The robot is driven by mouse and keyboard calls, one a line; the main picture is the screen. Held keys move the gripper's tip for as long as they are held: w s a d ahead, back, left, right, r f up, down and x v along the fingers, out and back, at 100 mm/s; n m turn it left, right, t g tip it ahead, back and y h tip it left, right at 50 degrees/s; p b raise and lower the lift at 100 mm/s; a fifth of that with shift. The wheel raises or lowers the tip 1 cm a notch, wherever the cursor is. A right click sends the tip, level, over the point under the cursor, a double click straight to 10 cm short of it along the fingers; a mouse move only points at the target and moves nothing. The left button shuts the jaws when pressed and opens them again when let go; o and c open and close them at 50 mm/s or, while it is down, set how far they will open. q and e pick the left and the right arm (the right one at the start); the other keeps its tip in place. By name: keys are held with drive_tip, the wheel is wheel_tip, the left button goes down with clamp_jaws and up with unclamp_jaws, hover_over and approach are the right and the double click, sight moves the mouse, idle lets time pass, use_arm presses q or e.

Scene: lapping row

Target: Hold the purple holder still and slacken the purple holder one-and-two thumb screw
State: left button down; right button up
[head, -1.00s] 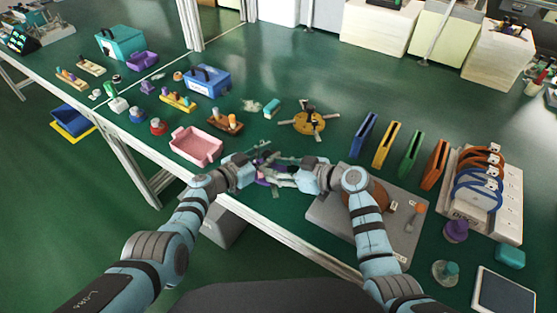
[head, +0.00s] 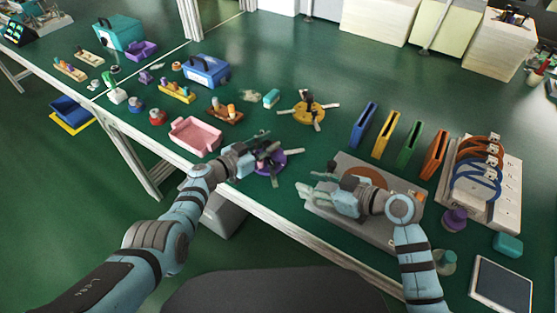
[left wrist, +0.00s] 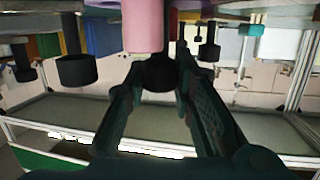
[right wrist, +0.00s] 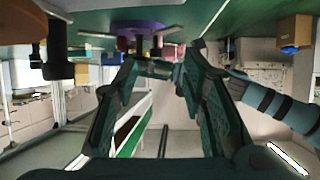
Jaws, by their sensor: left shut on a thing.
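The purple holder (head: 275,164), a disc with pale arms, lies near the front edge of the green table, left of the grey plate. It also shows in the right wrist view (right wrist: 137,27). My left gripper (head: 259,154) is at its left side, shut on part of it. In the left wrist view my left fingers (left wrist: 160,72) close around a dark knob-like part under a pinkish cylinder. My right gripper (head: 303,192) is open and empty, to the right of the holder and apart from it. I cannot make out which part is the one-and-two thumb screw.
The grey plate (head: 345,217) with a brown disc lies under my right arm. A pink tray (head: 196,136) is left of the holder, and a yellow holder with arms (head: 308,112) is behind it. Coloured upright slots (head: 363,126) stand at the back right.

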sight(274, 164)
drive_tip(key=shift+t, duration=0.3)
drive_tip(key=x, duration=0.4)
drive_tip(key=r+x, duration=0.1)
drive_tip(key=x, duration=0.3)
drive_tip(key=r+x, duration=0.1)
drive_tip(key=x, duration=0.3)
drive_tip(key=shift+w+a+r, duration=0.1)
drive_tip(key=shift+w+a, duration=0.25)
drive_tip(key=shift+w, duration=0.1)
clamp_jaws()
